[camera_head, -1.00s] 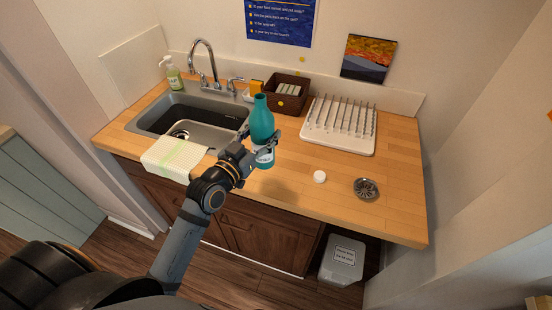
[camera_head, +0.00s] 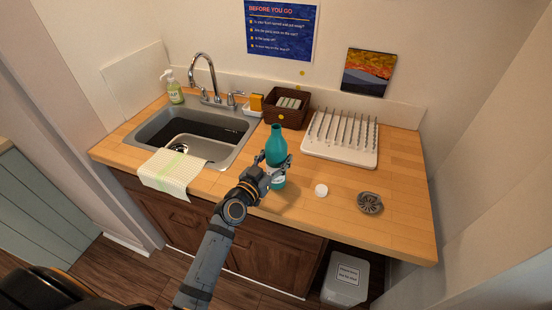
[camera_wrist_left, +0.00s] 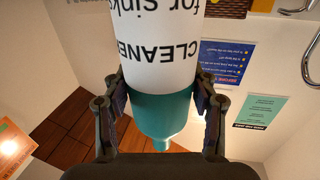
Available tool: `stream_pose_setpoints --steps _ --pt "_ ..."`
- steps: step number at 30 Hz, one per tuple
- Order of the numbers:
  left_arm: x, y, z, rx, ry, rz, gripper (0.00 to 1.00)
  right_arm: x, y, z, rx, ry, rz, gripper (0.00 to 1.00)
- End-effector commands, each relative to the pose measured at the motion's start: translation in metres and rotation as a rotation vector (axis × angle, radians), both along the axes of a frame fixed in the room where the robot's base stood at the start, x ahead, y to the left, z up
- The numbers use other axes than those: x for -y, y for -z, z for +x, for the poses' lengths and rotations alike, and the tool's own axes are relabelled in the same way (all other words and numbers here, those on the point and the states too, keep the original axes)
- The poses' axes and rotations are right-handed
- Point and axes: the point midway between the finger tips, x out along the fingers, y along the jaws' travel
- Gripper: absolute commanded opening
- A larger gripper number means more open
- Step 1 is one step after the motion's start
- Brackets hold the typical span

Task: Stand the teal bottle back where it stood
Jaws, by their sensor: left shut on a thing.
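The teal bottle (camera_head: 276,146) is upright in the head view, over the counter's front part, right of the sink. My left gripper (camera_head: 275,165) is shut around its body, with a finger on each side. In the left wrist view the bottle (camera_wrist_left: 163,105) fills the middle between the fingers (camera_wrist_left: 160,100). Its white label reads "CLEANER for sinks" upside down, and its neck points down in that picture. The gripper hides part of the bottle's lower body in the head view. I cannot tell whether its base touches the counter. My right gripper is not in view.
A white round cap (camera_head: 321,190) and a metal strainer (camera_head: 370,202) lie right of the bottle. Behind are a brown basket (camera_head: 284,117) and a white drying rack (camera_head: 340,151). The sink (camera_head: 228,150) and a draped cloth (camera_head: 172,176) are left.

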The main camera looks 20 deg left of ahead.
Motion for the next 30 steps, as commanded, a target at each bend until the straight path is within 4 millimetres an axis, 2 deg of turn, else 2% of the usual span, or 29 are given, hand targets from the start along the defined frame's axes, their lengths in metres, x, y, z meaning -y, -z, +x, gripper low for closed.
stream_pose_setpoints --steps 4,5,9,18,21,23,30 --pt "0.0 0.004 0.0 0.0 0.0 0.0 0.0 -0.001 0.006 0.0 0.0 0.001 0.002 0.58" --pt "0.0 0.003 0.0 0.0 0.0 -0.001 0.61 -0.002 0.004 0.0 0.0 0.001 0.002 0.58" --pt "0.0 0.003 0.0 0.0 0.0 0.0 0.8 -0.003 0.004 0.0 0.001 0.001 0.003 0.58" --pt "0.0 0.002 0.0 0.0 0.0 0.0 0.81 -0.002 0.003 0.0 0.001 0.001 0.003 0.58" --pt "0.0 -0.003 -0.001 -0.001 0.0 0.001 0.81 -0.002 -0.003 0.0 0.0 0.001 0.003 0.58" --pt "-0.003 0.003 -0.011 -0.001 0.0 0.002 0.81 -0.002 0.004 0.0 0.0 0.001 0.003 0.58" --pt "-0.016 0.004 -0.069 -0.004 0.003 0.006 0.81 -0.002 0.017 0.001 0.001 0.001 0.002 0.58"
